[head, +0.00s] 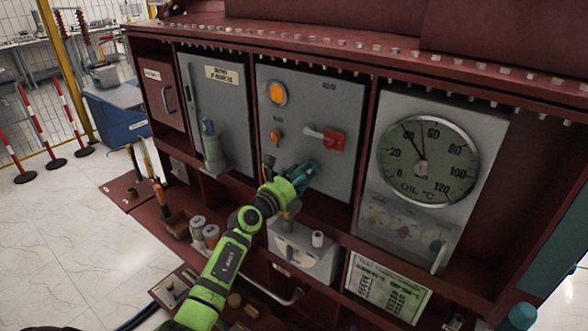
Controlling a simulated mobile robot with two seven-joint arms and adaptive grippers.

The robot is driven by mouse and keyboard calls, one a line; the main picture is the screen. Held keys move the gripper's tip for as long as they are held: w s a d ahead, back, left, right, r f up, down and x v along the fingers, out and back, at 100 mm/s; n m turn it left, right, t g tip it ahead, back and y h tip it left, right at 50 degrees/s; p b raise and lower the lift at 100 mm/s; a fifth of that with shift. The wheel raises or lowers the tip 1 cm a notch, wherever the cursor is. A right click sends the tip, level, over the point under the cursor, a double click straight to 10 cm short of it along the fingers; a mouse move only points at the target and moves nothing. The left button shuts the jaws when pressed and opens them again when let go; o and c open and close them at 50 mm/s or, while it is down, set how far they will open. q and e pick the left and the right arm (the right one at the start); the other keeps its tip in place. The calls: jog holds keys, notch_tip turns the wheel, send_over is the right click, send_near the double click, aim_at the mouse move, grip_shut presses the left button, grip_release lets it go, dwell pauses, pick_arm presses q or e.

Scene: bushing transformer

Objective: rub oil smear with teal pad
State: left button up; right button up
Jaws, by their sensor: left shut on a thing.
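My left gripper (297,178) is at the end of the green arm, in front of the lower part of the middle grey panel (300,115). It is shut on a teal piece (305,172), which looks like the teal pad and is mostly hidden by the fingers. The pad is close to the panel, below the red switch handle; I cannot tell whether it touches. No oil smear stands out clearly. The round oil temperature gauge (428,160), to the right, has a dull, greenish face. My right gripper is not in view.
A red rotary handle (333,139) sticks out just above the gripper. A grey cabinet door (222,105) is at the left. A white box (303,255) and small cylinders (204,232) stand below. A label plate (387,288) is at lower right.

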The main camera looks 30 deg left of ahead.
pick_arm(q)
jog(key=shift+d, duration=1.1)
jog(key=shift+s+d, duration=0.15)
jog(key=shift+d, duration=1.3)
jog(key=shift+s+d, duration=0.15)
jog(key=shift+d, duration=1.25)
jog(key=shift+w+a+r+b, duration=0.15)
jog(key=shift+a+b, duration=0.35)
jog(key=shift+a, duration=1.6)
jog(key=shift+w+a+b, duration=0.2)
jog(key=shift+a+b, duration=0.25)
jog(key=shift+a, duration=1.35)
jog(key=shift+w+a+f+b, duration=0.15)
jog(key=shift+a+b, duration=0.15)
jog(key=shift+a, duration=0.4)
jog(key=shift+s+a+f+b, duration=0.1)
jog(key=shift+a+b, duration=0.2)
jog(key=shift+a, duration=0.95)
jog(key=shift+r, duration=0.1)
jog(key=shift+d, duration=0.1)
